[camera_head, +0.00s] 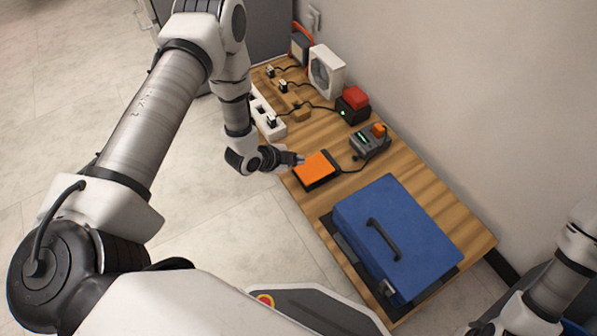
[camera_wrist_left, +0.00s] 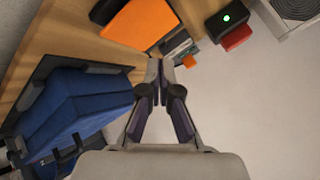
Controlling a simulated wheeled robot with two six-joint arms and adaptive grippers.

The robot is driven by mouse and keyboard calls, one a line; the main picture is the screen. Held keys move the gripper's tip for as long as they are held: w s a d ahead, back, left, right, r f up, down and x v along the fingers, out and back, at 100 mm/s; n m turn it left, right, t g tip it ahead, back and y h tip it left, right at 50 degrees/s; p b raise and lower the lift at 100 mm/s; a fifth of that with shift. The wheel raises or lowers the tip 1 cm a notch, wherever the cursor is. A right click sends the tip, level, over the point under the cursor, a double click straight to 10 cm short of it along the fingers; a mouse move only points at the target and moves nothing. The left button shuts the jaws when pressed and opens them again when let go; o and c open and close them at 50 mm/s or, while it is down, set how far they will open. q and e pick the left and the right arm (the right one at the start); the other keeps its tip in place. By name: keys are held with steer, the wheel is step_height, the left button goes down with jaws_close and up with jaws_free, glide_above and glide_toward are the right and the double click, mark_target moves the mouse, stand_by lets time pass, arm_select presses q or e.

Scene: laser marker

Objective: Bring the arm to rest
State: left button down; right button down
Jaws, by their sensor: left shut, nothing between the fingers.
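My left arm comes in from the left in the head view. My left gripper (camera_head: 298,158) is at the near edge of the wooden table (camera_head: 470,225), beside the orange-topped pad (camera_head: 316,168). I cannot tell whether it touches the pad. In the left wrist view the left gripper's fingertips (camera_wrist_left: 160,68) are together with nothing between them, and the orange pad (camera_wrist_left: 140,22) shows beyond them. Part of my right arm shows at the lower right of the head view, but its gripper is not visible.
A blue case (camera_head: 385,225) with a black handle stands on the table's right part. A small grey device (camera_head: 368,143), a black box with a red top (camera_head: 353,103), a white fan unit (camera_head: 326,72) and a white power strip (camera_head: 268,118) with cables stand farther back. Floor left of the table is clear.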

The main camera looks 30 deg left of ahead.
arm_select(q)
steer(key=shift+f, duration=0.1)
stand_by(0.6)
steer(key=s+d+f+n+g+y, duration=0.1)
steer(key=s+d+n+g, duration=0.1)
steer(key=s, duration=0.5)
steer(key=s+d+f+n+g, duration=0.1)
steer(key=s+d+g, duration=0.1)
steer(key=s, duration=0.4)
steer(key=s+a+r+n+g+y+p, duration=0.1)
steer(key=s+n+g, duration=0.1)
steer(key=s+n, duration=0.45)
steer(key=s+a+r+n+g+y, duration=0.1)
steer(key=s+a+n+g+y, duration=0.1)
steer(key=s+n, duration=0.45)
step_height(320, 180, up, 38)
steer(key=s+m+p, duration=0.1)
steer(key=p, duration=3.7)
steer(key=shift+s+d+m, duration=0.2)
steer(key=shift+m, duration=0.1)
